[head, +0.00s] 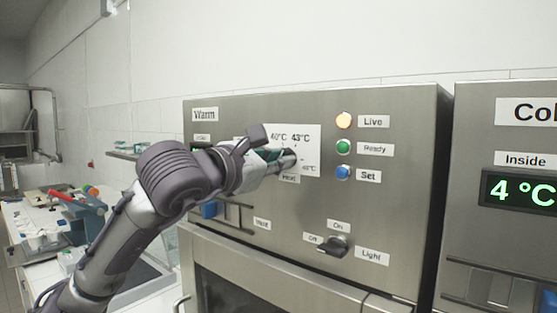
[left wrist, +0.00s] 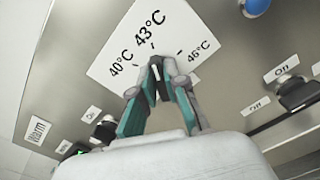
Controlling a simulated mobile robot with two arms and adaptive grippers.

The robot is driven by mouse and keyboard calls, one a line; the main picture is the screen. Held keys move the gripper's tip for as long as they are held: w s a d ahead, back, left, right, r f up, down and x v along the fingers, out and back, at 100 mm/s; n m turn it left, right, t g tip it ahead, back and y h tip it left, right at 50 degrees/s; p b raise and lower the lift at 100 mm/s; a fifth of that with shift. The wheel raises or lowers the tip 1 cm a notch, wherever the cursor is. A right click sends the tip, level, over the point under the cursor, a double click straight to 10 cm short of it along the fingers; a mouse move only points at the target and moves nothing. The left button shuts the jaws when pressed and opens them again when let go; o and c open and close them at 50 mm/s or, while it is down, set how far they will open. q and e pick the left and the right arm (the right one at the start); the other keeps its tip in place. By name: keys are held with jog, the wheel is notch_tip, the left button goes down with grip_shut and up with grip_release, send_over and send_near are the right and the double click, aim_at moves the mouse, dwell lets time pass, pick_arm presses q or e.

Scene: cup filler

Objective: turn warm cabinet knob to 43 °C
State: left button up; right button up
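The warm cabinet (head: 230,110) has a white dial plate (head: 308,135) marked 40, 43 and 46 °C. The plate also shows in the left wrist view (left wrist: 105,65). My left gripper (head: 290,158) reaches the plate from the left. In the left wrist view its fingertips (left wrist: 159,72) close on both sides of the small dark temperature knob (left wrist: 157,74). The knob's white mark points roughly toward the 43 °C tick. The fingers hide most of the knob. My right gripper is not in view.
Live (head: 344,120), Ready (head: 343,146) and Set (head: 343,172) lamps sit right of the dial. The Light knob (head: 334,246) juts out below. A cold cabinet (head: 470,120) reading 4 °C stands at right. A cluttered bench (head: 40,215) is at left.

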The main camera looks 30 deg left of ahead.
pick_arm(q)
jog(key=o, duration=0.4)
jog(key=shift+s+a, duration=0.15)
jog(key=shift+s, duration=1.8)
jog(key=shift+s+a, duration=0.15)
jog(key=shift+s, duration=1.85)
jog(key=shift+s+a, duration=0.15)
jog(key=shift+s, duration=1.8)
jog(key=shift+s, duration=0.15)
